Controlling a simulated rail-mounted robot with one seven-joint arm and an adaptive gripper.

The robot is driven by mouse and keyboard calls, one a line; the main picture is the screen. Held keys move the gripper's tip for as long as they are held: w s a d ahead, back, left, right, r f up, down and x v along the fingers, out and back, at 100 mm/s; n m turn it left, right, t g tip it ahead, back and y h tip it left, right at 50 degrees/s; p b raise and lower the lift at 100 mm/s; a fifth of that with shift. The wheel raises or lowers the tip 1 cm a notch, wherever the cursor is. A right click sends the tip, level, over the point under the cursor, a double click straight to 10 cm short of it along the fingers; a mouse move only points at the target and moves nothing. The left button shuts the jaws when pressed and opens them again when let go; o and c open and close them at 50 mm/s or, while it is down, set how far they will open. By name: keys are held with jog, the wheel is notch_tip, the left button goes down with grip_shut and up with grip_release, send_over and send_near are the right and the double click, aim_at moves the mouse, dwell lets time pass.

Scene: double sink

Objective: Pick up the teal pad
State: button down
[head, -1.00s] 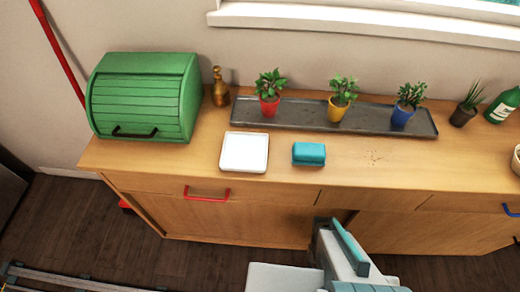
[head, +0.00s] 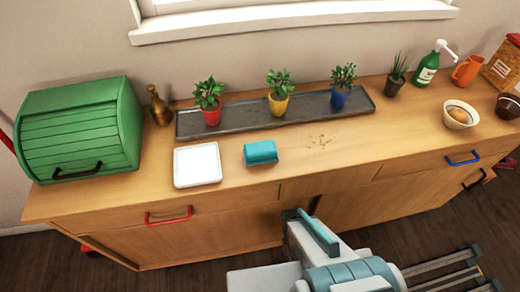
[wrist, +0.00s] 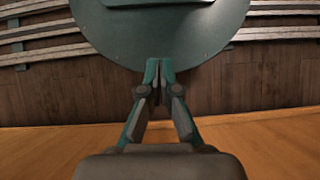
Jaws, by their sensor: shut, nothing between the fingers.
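The teal pad (head: 260,152) lies on the wooden counter, just right of a white square dish (head: 197,165), with a small gap between them. My arm's end is in the lower middle of the head view, in front of the counter and below the pad, apart from it. In the wrist view my gripper (wrist: 159,68) has its fingertips together with nothing between them. The pad does not show in the wrist view.
A green bread box (head: 80,135) stands at the left. A grey tray (head: 240,118) with several potted plants runs along the back. Crumbs (head: 322,141) lie right of the pad. A bowl (head: 460,116) and bottles stand farther right. The counter in front of the pad is clear.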

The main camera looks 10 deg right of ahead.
grip_release()
dwell(0.4)
